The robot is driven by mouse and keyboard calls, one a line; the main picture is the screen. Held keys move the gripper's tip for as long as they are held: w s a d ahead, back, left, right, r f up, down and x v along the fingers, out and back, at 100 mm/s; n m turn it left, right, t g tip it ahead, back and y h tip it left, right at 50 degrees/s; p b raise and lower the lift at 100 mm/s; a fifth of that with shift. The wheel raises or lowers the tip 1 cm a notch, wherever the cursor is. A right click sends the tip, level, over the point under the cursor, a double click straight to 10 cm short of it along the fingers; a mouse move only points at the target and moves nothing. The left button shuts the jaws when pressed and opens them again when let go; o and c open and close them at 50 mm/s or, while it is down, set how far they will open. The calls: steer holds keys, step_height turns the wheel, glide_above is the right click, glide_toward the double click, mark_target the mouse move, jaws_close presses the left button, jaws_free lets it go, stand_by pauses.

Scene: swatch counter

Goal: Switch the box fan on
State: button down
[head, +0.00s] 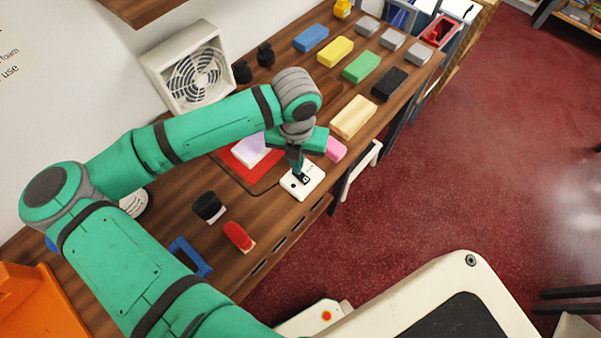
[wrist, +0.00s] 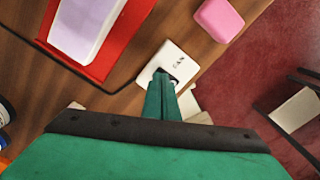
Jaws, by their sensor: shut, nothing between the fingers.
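The white box fan (head: 190,68) stands at the back of the counter against the wall, its round grille facing out. A white switch plate (head: 311,182) with a small dark switch lies near the counter's front edge; it also shows in the wrist view (wrist: 181,58), with lettering that seems to read FAN. My gripper (head: 299,171) points down over the plate with its fingers shut and empty. In the wrist view my gripper's fingertips (wrist: 163,78) are at the dark switch and partly hide it. I cannot tell whether they touch it or which way it is set.
A red tray (head: 242,163) with a pale lilac block lies left of the plate. A pink block (head: 335,149) is close behind it. A red block (head: 238,236) and a black block (head: 208,206) lie nearer. Coloured blocks line the far counter.

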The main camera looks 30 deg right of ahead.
steer(key=shift+w+f, duration=0.1)
steer(key=shift+f, duration=0.2)
steer(key=shift+a, duration=0.1)
steer(key=shift+d+f, duration=0.2)
steer(key=shift+f, duration=0.05)
stand_by(0.3)
steer(key=shift+a+f, duration=0.1)
steer(key=shift+f, duration=0.1)
steer(key=shift+r, duration=3.5)
